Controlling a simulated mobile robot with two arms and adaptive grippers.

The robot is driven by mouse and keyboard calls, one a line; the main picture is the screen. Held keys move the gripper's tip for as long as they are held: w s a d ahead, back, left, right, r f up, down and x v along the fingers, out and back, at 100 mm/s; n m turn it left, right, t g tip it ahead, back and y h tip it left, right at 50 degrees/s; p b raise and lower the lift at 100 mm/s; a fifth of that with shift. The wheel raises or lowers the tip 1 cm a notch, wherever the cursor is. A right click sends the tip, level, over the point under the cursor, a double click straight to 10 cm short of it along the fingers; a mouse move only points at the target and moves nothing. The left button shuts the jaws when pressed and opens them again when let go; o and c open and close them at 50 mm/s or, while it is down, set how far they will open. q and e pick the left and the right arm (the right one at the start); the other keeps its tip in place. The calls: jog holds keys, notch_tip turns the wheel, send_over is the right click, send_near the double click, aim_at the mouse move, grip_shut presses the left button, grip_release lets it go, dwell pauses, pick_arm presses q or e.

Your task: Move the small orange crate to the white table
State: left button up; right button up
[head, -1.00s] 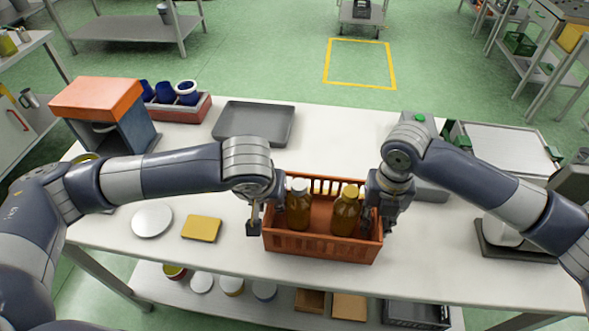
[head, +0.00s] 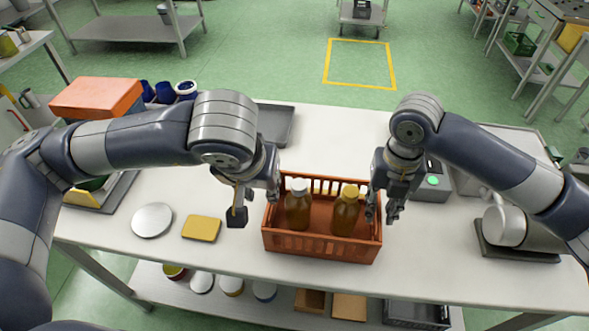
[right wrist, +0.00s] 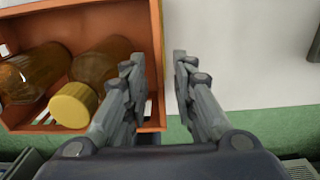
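The small orange crate (head: 320,247) stands on the near part of the white table (head: 345,130), with two brown bottles in it: one white-capped (head: 298,207), one yellow-capped (head: 345,212). My left gripper (head: 254,204) is at the crate's left end; its fingers look apart and empty. My right gripper (head: 381,212) is open at the right end. In the right wrist view its fingers (right wrist: 160,70) are spread, one over the crate's inside and one outside the end wall (right wrist: 156,45). Contact with the crate cannot be told.
A yellow block (head: 201,228) and a white disc (head: 152,220) lie left of the crate. A grey tray (head: 277,124) is behind, partly hidden by my left arm. A grey box with a green button (head: 432,183) and a scale-like device (head: 515,255) stand right. The back middle is clear.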

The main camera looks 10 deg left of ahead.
notch_tip(320, 180, up, 6)
jog(key=shift+r, duration=0.15)
dwell(0.6)
